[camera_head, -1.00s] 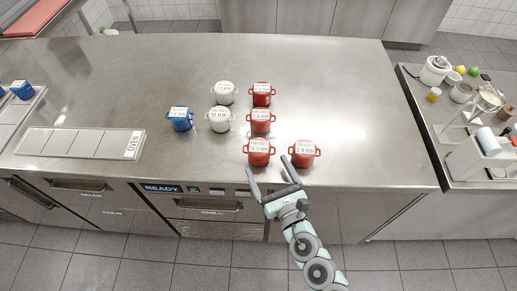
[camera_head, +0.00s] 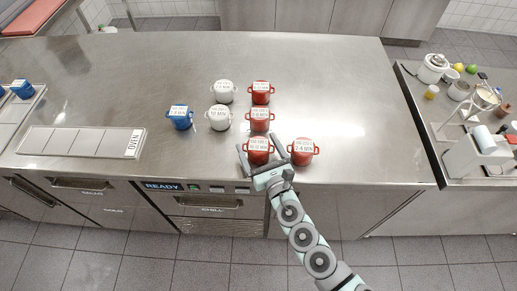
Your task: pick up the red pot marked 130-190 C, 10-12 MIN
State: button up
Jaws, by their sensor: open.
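The front middle red pot (camera_head: 258,157) has a white lid label that appears to end in 10-12 MIN; the temperature is too small to read surely. My gripper (camera_head: 256,143) is open, with one finger on the left of this pot and the other on its right, between it and the neighbouring pot. I cannot tell whether the fingers touch it. Part of the pot's front is close to my gripper's palm. The pot stands upright on the steel counter (camera_head: 350,120).
A red pot marked 2-8 MIN (camera_head: 302,158) stands close on the right. Two more red pots, middle (camera_head: 260,124) and back (camera_head: 261,97), stand behind. White pots (camera_head: 219,123) (camera_head: 224,96) and a blue pot (camera_head: 180,122) stand left. The counter's right side is clear.

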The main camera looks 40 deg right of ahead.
jog(key=shift+c, duration=0.3)
jog(key=c, duration=1.7)
jog(key=shift+c, duration=0.2)
